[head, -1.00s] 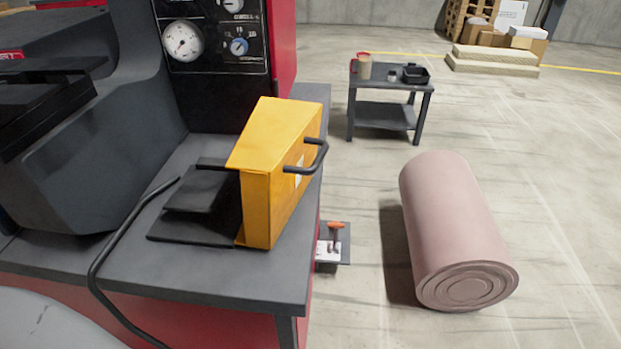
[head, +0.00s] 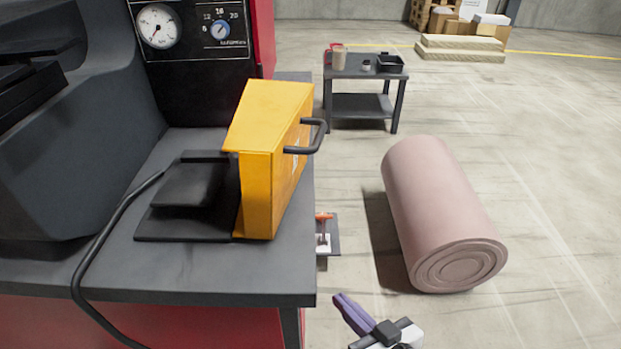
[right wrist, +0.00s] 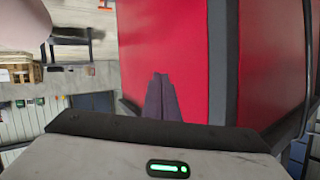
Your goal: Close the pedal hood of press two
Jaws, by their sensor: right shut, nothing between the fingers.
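The yellow pedal hood (head: 272,160) stands tipped up on the grey bench top of the press (head: 220,275), at its right edge. A black handle (head: 312,137) sticks out from the hood's right side. The black pedal (head: 190,185) lies uncovered on its base plate to the left of the hood. My right gripper (head: 345,303) is low at the bottom of the head view, right of the bench, below and apart from the hood. Its fingers are together and empty, and they show in the right wrist view (right wrist: 162,98) before the red press side (right wrist: 165,45). My left gripper is not in view.
A black cable (head: 92,265) runs from the pedal over the bench front. A small orange-handled item (head: 323,222) sits on a low shelf beside the bench. A pink roll (head: 445,215) lies on the floor at right. A small dark table (head: 362,78) stands behind.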

